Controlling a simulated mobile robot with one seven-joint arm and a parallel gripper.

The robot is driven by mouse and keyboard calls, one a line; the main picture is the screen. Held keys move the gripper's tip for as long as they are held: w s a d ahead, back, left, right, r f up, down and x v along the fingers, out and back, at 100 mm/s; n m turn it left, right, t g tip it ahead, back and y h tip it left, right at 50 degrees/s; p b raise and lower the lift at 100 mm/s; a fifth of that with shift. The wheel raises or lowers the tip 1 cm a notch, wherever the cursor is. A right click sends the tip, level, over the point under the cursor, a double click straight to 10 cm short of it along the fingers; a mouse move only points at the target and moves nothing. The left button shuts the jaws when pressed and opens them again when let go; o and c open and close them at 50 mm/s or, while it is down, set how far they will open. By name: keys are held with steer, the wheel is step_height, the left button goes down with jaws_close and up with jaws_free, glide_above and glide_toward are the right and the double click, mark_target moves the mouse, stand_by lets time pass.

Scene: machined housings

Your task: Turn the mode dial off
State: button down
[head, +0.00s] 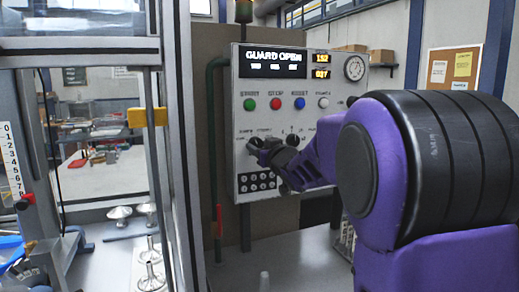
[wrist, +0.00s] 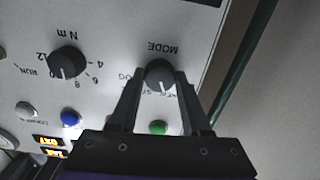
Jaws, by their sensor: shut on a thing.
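The mode dial (wrist: 160,72) is a dark round knob under the printed word MODE, which appears upside down in the wrist view. My gripper (wrist: 161,80) has one finger on each side of this dial and is shut on it. The finger tips hide part of the lettering around the dial, so its exact setting is hard to read. In the head view my gripper (head: 268,150) is at the left part of the control panel (head: 315,160) and covers the dial.
A second dark dial (wrist: 68,62) marked N m sits beside it. Green (head: 249,104), red (head: 276,104), blue (head: 299,103) and white (head: 323,102) buttons line the panel. The display (head: 272,60) reads GUARD OPEN. A green pipe (head: 213,130) runs along the panel's left side.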

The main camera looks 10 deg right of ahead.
steer(key=n+b, duration=0.2)
steer(key=n, duration=0.1)
steer(key=shift+f+n+b, duration=0.1)
steer(key=shift+n+b, duration=0.2)
steer(key=shift+n, duration=0.1)
steer(key=shift+n+b, duration=1.1)
steer(key=shift+n, duration=1.1)
steer(key=shift+r, duration=0.2)
steer(key=shift+c, duration=1.8)
jaws_free()
steer(key=shift+s+f, duration=0.1)
